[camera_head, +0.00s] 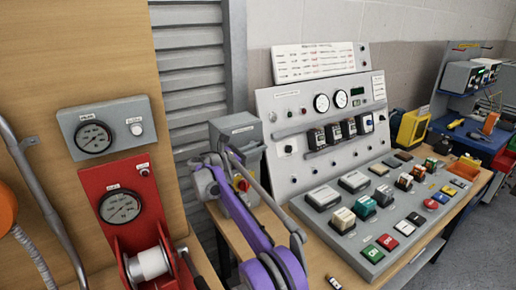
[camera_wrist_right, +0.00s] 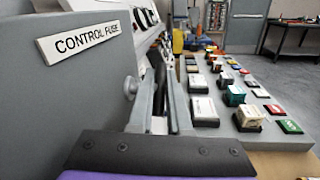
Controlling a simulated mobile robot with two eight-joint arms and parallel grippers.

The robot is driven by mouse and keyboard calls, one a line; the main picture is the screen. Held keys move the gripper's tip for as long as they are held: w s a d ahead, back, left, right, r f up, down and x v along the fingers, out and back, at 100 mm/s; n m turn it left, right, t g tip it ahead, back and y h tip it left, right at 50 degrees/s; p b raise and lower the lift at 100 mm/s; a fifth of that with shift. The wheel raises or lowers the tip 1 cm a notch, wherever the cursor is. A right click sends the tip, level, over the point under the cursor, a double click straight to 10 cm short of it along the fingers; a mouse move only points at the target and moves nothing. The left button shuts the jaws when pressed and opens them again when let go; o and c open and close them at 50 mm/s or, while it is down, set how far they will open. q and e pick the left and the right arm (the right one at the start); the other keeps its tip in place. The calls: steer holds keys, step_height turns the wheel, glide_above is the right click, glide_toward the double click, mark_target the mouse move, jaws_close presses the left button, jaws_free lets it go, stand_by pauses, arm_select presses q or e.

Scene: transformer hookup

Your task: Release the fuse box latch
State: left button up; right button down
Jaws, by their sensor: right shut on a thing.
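The fuse box (camera_head: 236,130) is a grey box on the bench's left end, beside the grey shutter. In the right wrist view its label reads CONTROL FUSE (camera_wrist_right: 86,40), and a round grey fitting (camera_wrist_right: 131,87) shows at its edge. My right gripper (camera_head: 230,157), on a purple and grey arm, is at the box's front. In the right wrist view its two long fingers (camera_wrist_right: 160,105) are close together beside the box, with a dark part between them. It is shut on what appears to be the latch, largely hidden by the fingers. My left gripper is not in view.
A sloped control panel (camera_head: 400,215) with several coloured blocks and buttons lies right of my arm. An upright panel (camera_head: 290,110) with gauges stands behind it. A red winch unit (camera_head: 122,205) and a grey gauge box (camera_head: 106,127) are on the wooden board at left.

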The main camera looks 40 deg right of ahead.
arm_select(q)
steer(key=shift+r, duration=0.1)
arm_select(e)
steer(key=shift+r+y+p, duration=0.2)
steer(key=shift+y+p, duration=0.2)
steer(key=shift+p, duration=0.2)
steer(key=y+p, duration=0.4)
steer(key=p, duration=0.1)
steer(key=shift+d+m+y, duration=0.1)
steer(key=shift+m+y, duration=0.2)
steer(key=shift+y, duration=0.1)
arm_select(q)
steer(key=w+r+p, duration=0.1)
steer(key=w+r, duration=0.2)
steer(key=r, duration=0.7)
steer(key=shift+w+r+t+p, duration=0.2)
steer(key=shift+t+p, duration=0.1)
steer(key=shift+p, duration=0.1)
arm_select(e)
steer(key=shift+f+y, duration=0.25)
steer(key=shift+y, duration=0.95)
steer(key=c, duration=1.2)
jaws_free()
steer(key=shift+o, duration=0.2)
